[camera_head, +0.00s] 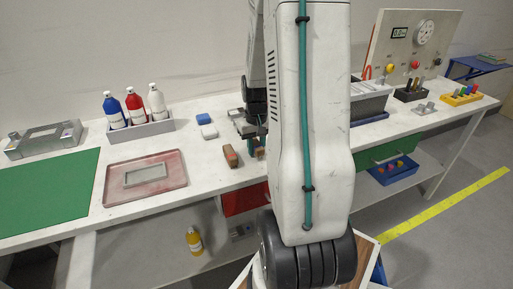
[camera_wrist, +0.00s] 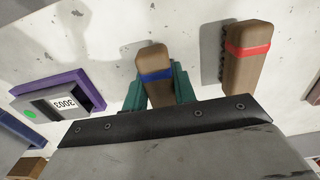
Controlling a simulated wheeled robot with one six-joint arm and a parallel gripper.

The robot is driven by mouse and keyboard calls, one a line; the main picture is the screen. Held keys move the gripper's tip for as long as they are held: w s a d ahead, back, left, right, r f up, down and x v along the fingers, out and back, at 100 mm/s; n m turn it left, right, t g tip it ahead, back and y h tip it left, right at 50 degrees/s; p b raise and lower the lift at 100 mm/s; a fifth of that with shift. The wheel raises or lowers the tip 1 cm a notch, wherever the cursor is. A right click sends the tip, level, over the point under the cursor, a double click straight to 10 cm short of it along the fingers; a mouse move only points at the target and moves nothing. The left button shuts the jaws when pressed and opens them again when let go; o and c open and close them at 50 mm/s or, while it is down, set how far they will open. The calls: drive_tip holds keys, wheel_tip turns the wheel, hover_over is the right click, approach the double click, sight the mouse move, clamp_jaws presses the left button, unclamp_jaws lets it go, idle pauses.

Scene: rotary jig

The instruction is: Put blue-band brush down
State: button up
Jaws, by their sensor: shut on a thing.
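The blue-band brush (camera_wrist: 154,62) is a brown wooden block with a blue band. My gripper (camera_wrist: 157,92) has teal fingers on both sides of it and is shut on it. In the head view, my gripper (camera_head: 257,141) is over the white bench, partly hidden behind my arm, with a brown block at its fingers. The brush is low over the bench; I cannot tell whether it touches the top. The red-band brush (camera_wrist: 247,58) lies to the right in the wrist view, apart from my gripper; a brown block (camera_head: 230,156) in the head view appears to be it.
A purple-edged grey device (camera_wrist: 62,98) with a label stands left in the wrist view. Blue and white blocks (camera_head: 206,127), a bottle rack (camera_head: 141,131), a reddish tray (camera_head: 113,186) and a green mat (camera_head: 40,193) lie left. Bare bench shows between the brushes and the tray.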

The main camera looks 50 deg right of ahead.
drive_tip(key=shift+f, duration=0.25)
drive_tip(key=shift+f, duration=0.3)
